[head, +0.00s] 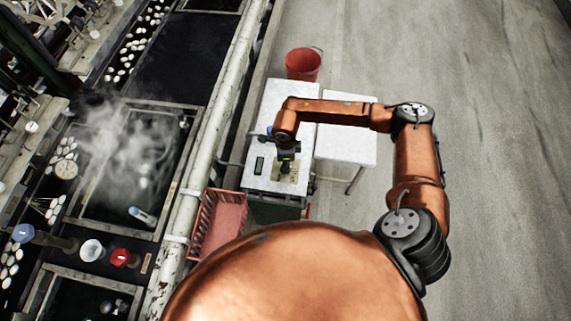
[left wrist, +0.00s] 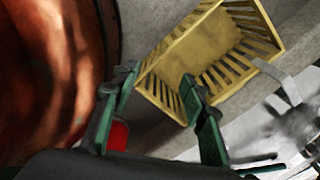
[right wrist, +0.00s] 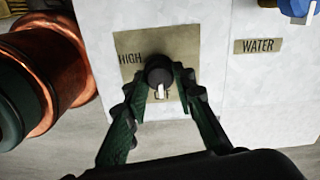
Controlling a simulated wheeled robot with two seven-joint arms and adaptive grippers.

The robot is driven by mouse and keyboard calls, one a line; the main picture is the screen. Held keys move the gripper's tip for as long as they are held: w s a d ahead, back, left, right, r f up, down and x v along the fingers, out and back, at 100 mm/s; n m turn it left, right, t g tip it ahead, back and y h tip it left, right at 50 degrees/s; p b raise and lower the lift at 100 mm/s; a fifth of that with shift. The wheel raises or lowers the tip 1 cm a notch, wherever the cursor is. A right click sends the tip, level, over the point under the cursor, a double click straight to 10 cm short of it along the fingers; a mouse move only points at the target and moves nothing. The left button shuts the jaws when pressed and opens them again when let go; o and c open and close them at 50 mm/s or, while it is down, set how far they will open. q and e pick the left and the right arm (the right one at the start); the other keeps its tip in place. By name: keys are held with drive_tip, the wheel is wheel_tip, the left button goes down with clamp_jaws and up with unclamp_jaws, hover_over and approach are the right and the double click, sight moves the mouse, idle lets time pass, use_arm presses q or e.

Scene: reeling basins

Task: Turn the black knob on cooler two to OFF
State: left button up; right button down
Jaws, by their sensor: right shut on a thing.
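The black knob (right wrist: 158,72) sits on a brass plate (right wrist: 187,48) on a white cooler panel (right wrist: 215,95) in the right wrist view. The plate reads HIGH at the left, with a partly covered label below the knob. The knob's white pointer (right wrist: 161,91) points down in the picture, toward that label. My right gripper (right wrist: 160,78) is shut on the knob, one finger on each side. In the head view this gripper (head: 287,162) is over the brass plate of the white cooler (head: 288,100). My left gripper (left wrist: 160,76) is open and empty in the left wrist view.
A WATER plate (right wrist: 258,45) and a blue fitting (right wrist: 297,7) are right of the knob. A red bucket (head: 303,65) and a pink basket (head: 217,222) stand nearby. Steaming basins (head: 130,165) lie left behind a pipe. A yellow crate (left wrist: 205,50) is near my left gripper.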

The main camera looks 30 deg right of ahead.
drive_tip(key=c, duration=1.6)
unclamp_jaws()
use_arm(q)
drive_tip(key=shift+a, duration=0.15)
use_arm(e)
wheel_tip(320, 180, up, 12)
use_arm(q)
drive_tip(key=shift+d, duration=0.2)
